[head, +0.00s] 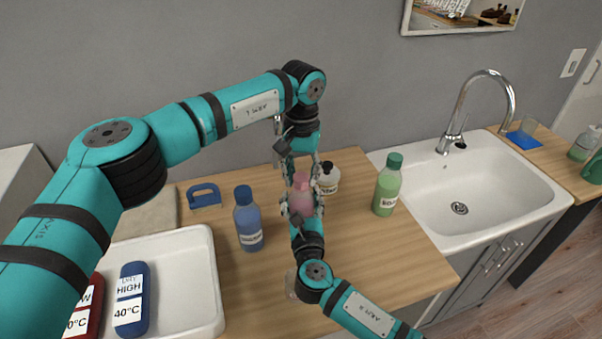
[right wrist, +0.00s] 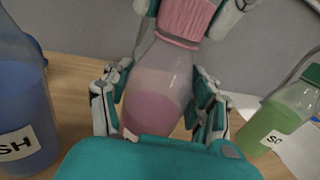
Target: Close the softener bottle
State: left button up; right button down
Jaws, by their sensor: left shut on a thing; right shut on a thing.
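A bottle with pink contents (head: 303,204) stands upright on the wooden counter (head: 380,262); its label is mostly hidden. In the right wrist view its clear body (right wrist: 155,95) narrows up to a ribbed pink cap (right wrist: 186,22), which sits at the neck. Whether the cap is fully tightened I cannot tell. My left gripper (head: 301,172) comes down from above and is shut on the cap. My right gripper (head: 302,212) comes from the front and is shut around the bottle's body, one finger on each side.
A blue bottle (head: 247,222) stands left, a green bottle (head: 387,188) right, and a small dark-capped bottle (head: 328,178) just behind. A white tray (head: 205,275) holds red and blue labelled containers. A sink (head: 470,195) with a tap lies right. The counter's front right is clear.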

pick_arm(q)
jog(key=m, duration=0.3)
jog(key=o, duration=0.7)
jog(key=shift+o, duration=0.2)
jog(key=shift+r, duration=0.1)
jog(key=shift+r, duration=2.15)
jog(key=shift+c, duration=0.5)
